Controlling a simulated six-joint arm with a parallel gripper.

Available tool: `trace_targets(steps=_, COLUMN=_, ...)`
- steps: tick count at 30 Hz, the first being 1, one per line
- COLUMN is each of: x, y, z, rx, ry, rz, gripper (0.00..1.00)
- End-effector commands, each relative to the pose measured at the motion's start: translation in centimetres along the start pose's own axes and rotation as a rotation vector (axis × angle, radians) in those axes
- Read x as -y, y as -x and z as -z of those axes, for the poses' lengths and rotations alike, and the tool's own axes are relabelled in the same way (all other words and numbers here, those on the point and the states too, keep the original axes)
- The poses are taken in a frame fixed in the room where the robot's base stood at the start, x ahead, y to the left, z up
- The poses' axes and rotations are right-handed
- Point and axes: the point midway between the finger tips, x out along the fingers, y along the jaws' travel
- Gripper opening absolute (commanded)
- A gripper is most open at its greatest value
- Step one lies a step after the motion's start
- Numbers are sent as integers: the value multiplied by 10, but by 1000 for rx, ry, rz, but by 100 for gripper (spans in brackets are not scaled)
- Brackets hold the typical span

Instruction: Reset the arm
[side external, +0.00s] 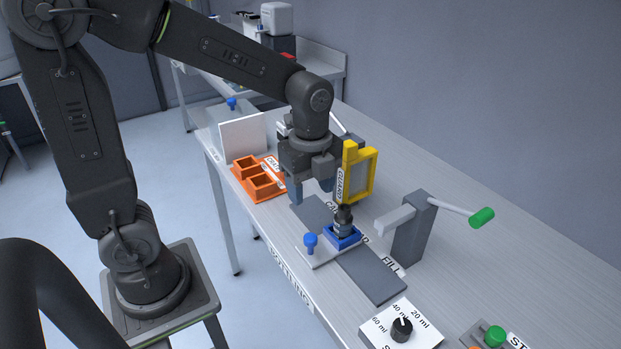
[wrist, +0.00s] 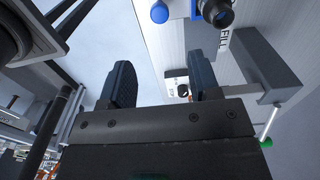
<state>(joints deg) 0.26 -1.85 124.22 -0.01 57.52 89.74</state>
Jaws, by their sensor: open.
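My gripper (side external: 312,190) hangs at the end of my arm over the bench (side external: 450,240), beside the yellow guard (side external: 373,165) and near the dark grey track (side external: 375,276). Its two fingers are apart and nothing shows between them. They also stand apart in the wrist view (wrist: 160,72). A small dark container (side external: 343,220) stands in a blue holder (side external: 342,238) on the track, in front of my gripper and apart from it. It also shows at the top of the wrist view (wrist: 219,12).
A blue knob (side external: 310,242) stands on a plate at the bench's front edge. A lever with a green handle (side external: 482,217) rises at right. An orange tray (side external: 260,187) and a white panel (side external: 243,136) sit behind left. A dial box (side external: 401,328) is nearest.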

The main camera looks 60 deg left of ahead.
Motion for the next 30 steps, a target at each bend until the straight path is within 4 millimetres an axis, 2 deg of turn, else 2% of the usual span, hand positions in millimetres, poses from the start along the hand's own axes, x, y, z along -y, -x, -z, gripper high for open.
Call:
trace_targets(steps=6, x=0, y=16, z=0, rx=0, ry=0, rz=0, gripper=57)
trace_targets(steps=16, x=-1, y=17, z=0, rx=0, ry=5, rz=2, gripper=57)
trace_targets(steps=19, x=-5, y=22, z=0, rx=-1, ry=65, rz=23, gripper=57)
trace_targets(steps=23, x=-20, y=36, z=0, rx=-14, ry=285, rz=97, gripper=57)
trace_targets(steps=30, x=-61, y=62, z=-1, rx=-135, ry=903, rz=275, gripper=57)
